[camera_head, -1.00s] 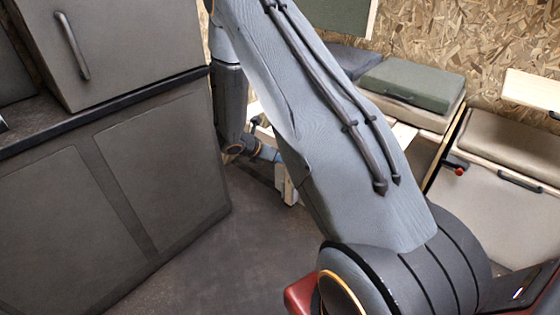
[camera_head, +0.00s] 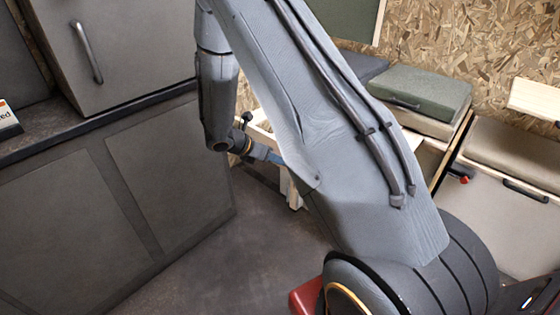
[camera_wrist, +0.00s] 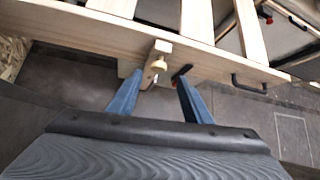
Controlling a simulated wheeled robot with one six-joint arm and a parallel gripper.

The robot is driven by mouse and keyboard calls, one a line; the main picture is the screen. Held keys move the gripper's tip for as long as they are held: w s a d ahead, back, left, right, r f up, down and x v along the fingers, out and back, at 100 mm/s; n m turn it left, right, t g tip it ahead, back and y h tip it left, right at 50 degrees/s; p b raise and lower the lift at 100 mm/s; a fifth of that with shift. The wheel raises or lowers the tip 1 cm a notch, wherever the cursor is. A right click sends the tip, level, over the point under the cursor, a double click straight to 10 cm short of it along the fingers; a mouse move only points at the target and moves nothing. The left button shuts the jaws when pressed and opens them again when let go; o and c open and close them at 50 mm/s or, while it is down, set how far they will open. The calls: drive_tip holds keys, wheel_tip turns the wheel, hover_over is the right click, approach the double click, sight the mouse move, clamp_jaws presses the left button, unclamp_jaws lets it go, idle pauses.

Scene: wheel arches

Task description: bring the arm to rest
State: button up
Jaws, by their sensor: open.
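My arm crosses the middle of the body camera view, its thick grey link (camera_head: 335,150) sloping down to the right. The dark forearm (camera_head: 217,100) hangs down beside the cabinet. My gripper (camera_wrist: 160,78) is open in the wrist view, its two blue fingers apart. No object shows held between them. A wooden block with a round knob (camera_wrist: 157,63) on a wooden frame (camera_wrist: 100,30) lies beyond the fingertips. I cannot tell whether the fingers touch anything. In the body camera view the gripper is mostly hidden behind the arm link.
A grey cabinet (camera_head: 60,215) with a dark worktop stands at left, a white card (camera_head: 8,119) on its top. A green cushion (camera_head: 420,88) and a beige cushion (camera_head: 512,150) lie on benches at right. Dark floor (camera_head: 225,265) between is clear.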

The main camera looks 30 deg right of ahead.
drive_tip(key=shift+a+r, duration=0.2)
idle(0.4)
drive_tip(key=s+a+r+m+y, duration=0.3)
drive_tip(key=s+a+r+m, duration=0.45)
drive_tip(key=s, duration=0.35)
drive_tip(key=s+a+r+m+g+y+p, duration=0.1)
drive_tip(key=s+a+r+m+y, duration=0.2)
drive_tip(key=s+a+r+m, duration=0.5)
drive_tip(key=s+a+r+m+y, duration=0.4)
drive_tip(key=s+a+r, duration=0.5)
drive_tip(key=s, duration=0.4)
drive_tip(key=d+r+m+h+p, duration=0.1)
drive_tip(key=d+r+m+p, duration=0.2)
drive_tip(key=d+r+p, duration=0.7)
drive_tip(key=shift+r+p, duration=0.75)
drive_tip(key=shift+p, duration=4.1)
drive_tip(key=shift+s+m, duration=0.1)
drive_tip(key=shift+m, duration=0.15)
